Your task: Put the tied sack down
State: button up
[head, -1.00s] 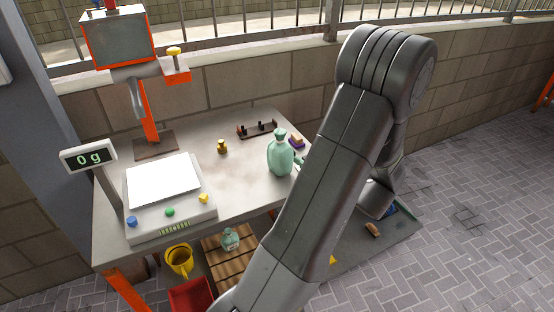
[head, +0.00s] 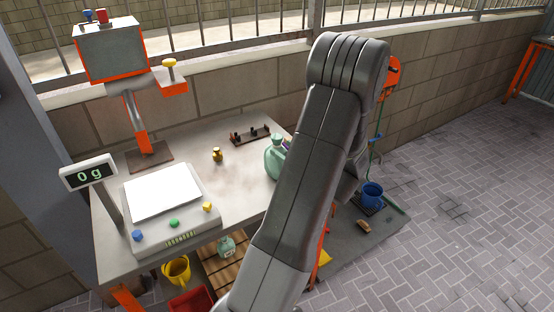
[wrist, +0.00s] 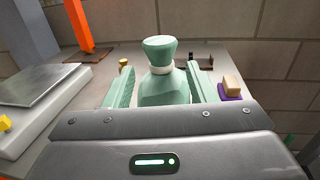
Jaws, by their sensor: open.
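The tied sack (head: 273,161) is pale green with a bunched top and a light tie at its neck. It stands upright on the grey table (head: 235,190), near the table's right end, partly covered by my arm in the head view. In the wrist view the sack (wrist: 162,88) is between the two green fingers of my gripper (wrist: 160,84). The fingers are spread, with one on each side of the sack and gaps near its neck. The sack's lower part is hidden behind the gripper body. The gripper is hidden in the head view.
A scale (head: 165,205) reading 0 g stands at the table's left. A small brass weight (head: 217,155) and a dark rack (head: 249,135) are behind. A block on a purple base (wrist: 231,88) is close right of the gripper. A second green sack (head: 226,246) is below.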

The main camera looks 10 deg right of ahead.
aim_at(280, 145)
jog(key=p+x, duration=0.1)
jog(key=x, duration=0.3)
jog(key=shift+w+a+r, duration=0.1)
jog(key=shift+w, duration=0.15)
jog(key=shift+c, duration=0.4)
grip_shut()
